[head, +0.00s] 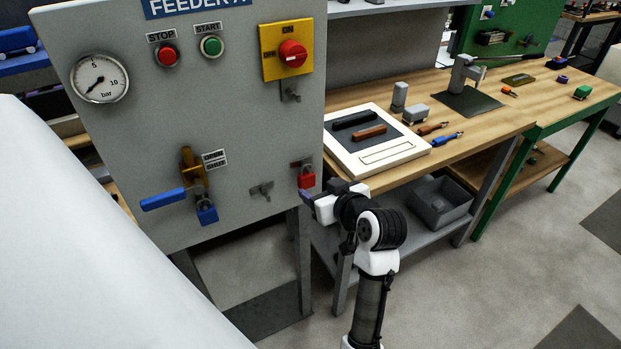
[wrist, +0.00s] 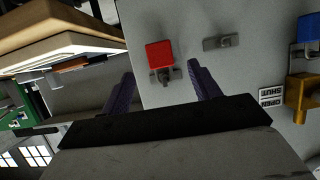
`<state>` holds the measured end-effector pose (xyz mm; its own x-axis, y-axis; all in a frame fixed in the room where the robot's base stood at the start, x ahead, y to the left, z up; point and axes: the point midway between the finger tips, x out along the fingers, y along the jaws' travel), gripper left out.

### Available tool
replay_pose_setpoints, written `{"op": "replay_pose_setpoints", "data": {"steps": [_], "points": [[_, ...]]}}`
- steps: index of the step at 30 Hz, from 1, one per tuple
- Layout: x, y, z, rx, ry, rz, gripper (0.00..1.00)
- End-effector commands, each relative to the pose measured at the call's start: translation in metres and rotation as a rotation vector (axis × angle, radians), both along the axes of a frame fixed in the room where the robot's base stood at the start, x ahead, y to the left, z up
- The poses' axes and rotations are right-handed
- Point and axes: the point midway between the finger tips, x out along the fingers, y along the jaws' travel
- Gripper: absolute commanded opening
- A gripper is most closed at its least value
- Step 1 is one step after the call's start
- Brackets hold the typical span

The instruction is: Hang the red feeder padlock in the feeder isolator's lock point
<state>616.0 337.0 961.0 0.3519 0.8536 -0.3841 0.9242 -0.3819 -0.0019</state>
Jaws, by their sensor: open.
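The red padlock (head: 307,179) hangs on a hook at the lower right of the grey feeder panel (head: 230,130). In the wrist view the red padlock (wrist: 160,54) shows beyond the fingertips, in line with the gap between them. My gripper (head: 306,198) is just below and right of the padlock in the head view. In the wrist view my gripper (wrist: 160,76) is open and empty, with a finger to either side. The feeder isolator (head: 287,51) is a yellow plate with a red knob, marked ON. Its grey lock point (head: 290,92) sits below it and looks empty.
An empty hook (head: 262,190) is left of the red padlock. A blue padlock (head: 206,213) hangs by the blue-handled valve (head: 164,199). A wooden bench (head: 480,105) with a white tray (head: 414,154) stands close right of the panel, above a grey bin (head: 438,200).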

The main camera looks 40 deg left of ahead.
Motion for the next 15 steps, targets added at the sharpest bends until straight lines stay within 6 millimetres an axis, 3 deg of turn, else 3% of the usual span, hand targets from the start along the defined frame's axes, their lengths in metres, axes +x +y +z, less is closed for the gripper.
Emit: {"op": "replay_pose_setpoints", "data": {"steps": [6,15], "points": [[0.014,0.035,-0.013,-0.001,0.000,0.001,0.62],[0.024,0.058,-0.025,0.000,-0.003,-0.001,0.62]]}}
